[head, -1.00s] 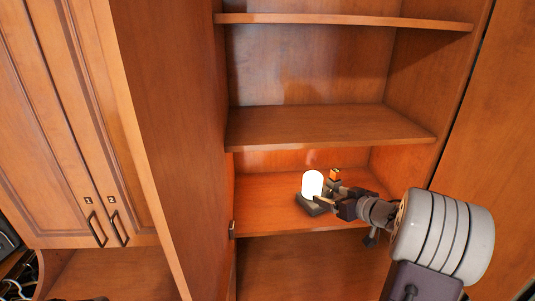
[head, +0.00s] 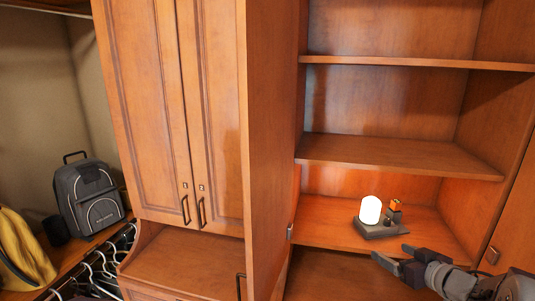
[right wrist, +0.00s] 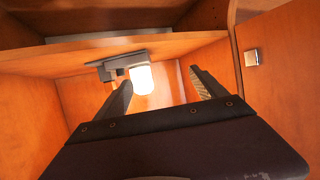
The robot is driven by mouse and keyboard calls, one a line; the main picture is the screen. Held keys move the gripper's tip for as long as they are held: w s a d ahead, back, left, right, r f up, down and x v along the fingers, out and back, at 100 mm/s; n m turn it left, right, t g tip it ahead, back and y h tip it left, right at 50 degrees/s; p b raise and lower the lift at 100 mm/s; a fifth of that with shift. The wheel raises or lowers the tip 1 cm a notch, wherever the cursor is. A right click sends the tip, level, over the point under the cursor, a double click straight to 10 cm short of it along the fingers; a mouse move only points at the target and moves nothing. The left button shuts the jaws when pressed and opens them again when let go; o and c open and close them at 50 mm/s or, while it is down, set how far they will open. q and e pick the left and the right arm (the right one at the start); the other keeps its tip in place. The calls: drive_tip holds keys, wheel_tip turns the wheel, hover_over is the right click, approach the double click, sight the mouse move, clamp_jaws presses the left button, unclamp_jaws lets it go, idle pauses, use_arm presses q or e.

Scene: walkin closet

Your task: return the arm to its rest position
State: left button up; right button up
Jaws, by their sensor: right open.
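My right gripper (head: 389,258) is open and empty, in front of and below the lit shelf at the lower right of the head view. Its two fingers also show in the right wrist view (right wrist: 160,90), spread apart with nothing between them. A glowing white lamp (head: 371,210) stands upright on a dark flat base on the shelf, apart from the gripper. In the right wrist view the lamp (right wrist: 142,79) appears beyond the fingers. My left gripper is not in view.
A small orange-topped object (head: 394,205) stands beside the lamp. The lamp's shelf (head: 325,232) and the shelf above (head: 400,158) have front edges near my arm. Closed cabinet doors (head: 190,110) stand left. A grey backpack (head: 88,198) and hangers (head: 95,270) are farther left.

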drive_tip(key=w+a+f+y+b, duration=0.1)
drive_tip(key=a+f+b, duration=0.3)
drive_tip(key=a, duration=0.4)
drive_tip(key=w+a+f+y+b, duration=0.1)
drive_tip(key=a+f+b, duration=0.3)
drive_tip(key=a, duration=0.3)
drive_tip(key=s+a+f+m+g+h+b, duration=0.1)
drive_tip(key=s+f+g+h+b, duration=0.2)
drive_tip(key=f, duration=0.4)
drive_tip(key=s+a+f+m+g+h+b, duration=0.1)
drive_tip(key=s+f+m+g, duration=0.1)
drive_tip(key=s+f, duration=0.45)
drive_tip(key=s+f+g, duration=0.3)
drive_tip(key=s, duration=0.4)
drive_tip(key=s+f+g, duration=0.4)
drive_tip(key=s, duration=0.3)
drive_tip(key=shift+s+d+f+h+p, duration=0.15)
drive_tip(key=shift+d+f+h+p, duration=0.15)
drive_tip(key=shift+p, duration=0.1)
